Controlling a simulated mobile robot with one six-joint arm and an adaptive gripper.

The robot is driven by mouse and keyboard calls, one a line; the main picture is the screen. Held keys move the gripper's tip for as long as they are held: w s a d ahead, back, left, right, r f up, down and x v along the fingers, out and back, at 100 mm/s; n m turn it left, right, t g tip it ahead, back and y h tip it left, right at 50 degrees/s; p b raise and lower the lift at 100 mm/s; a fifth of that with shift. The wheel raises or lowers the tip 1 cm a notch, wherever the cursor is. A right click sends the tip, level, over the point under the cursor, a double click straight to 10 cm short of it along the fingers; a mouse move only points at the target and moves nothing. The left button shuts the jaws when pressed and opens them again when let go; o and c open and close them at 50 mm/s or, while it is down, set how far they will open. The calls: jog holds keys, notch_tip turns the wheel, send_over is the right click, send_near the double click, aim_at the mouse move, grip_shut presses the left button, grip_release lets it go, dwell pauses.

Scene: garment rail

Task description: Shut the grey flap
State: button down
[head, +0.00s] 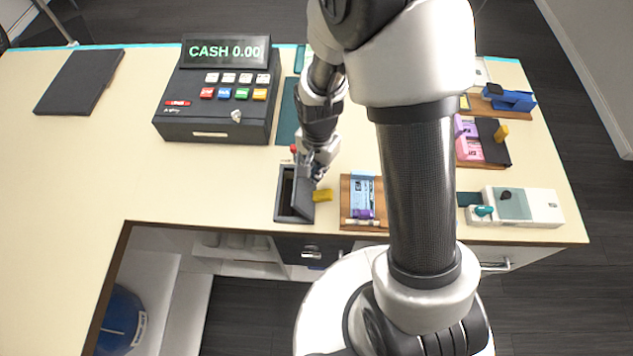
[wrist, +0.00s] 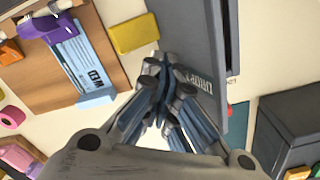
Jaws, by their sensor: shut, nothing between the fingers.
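The grey flap (head: 302,198) stands tilted open on the right side of a dark box (head: 289,219) at the counter's front edge. The box's dark opening shows to the left of the flap. In the wrist view the flap (wrist: 198,38) is a grey panel with partly hidden lettering. My gripper (head: 317,178) is shut and empty, at the flap's upper right side. In the wrist view its fingertips (wrist: 165,68) overlap the flap's edge; I cannot tell whether they touch it.
A yellow block (head: 322,195) lies just right of the flap. A wooden board (head: 347,222) with a blue ticket and purple clip is further right. The cash register (head: 215,120) stands behind left.

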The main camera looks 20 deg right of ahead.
jog(key=shift+w+a, duration=0.15)
jog(key=shift+a, duration=0.2)
notch_tip(320, 180, up, 9)
jog(key=d+p, duration=0.1)
jog(key=p, duration=0.5)
jog(key=shift+s+p, duration=0.2)
jog(key=shift+p, duration=0.15)
jog(key=shift+d, duration=0.1)
dwell(0.9)
jog(key=s+d+r+n+t+b, duration=0.1)
jog(key=s+r+n+b, duration=0.15)
jog(key=r, duration=0.25)
jog(key=s+r+n+t+b, duration=0.1)
jog(key=s+r+n+b, duration=0.15)
jog(key=r+b, duration=0.2)
jog(key=s+d+r+n+t+b, duration=0.1)
jog(key=s+r+n+t+b, duration=0.1)
jog(key=s, duration=0.8)
jog(key=r+n+b, duration=0.1)
jog(key=n+b, duration=0.1)
jog(key=b, duration=0.1)
jog(key=shift+s+d+n+t, duration=0.15)
jog(key=shift+s+n+t, duration=0.15)
jog(key=shift+s, duration=0.1)
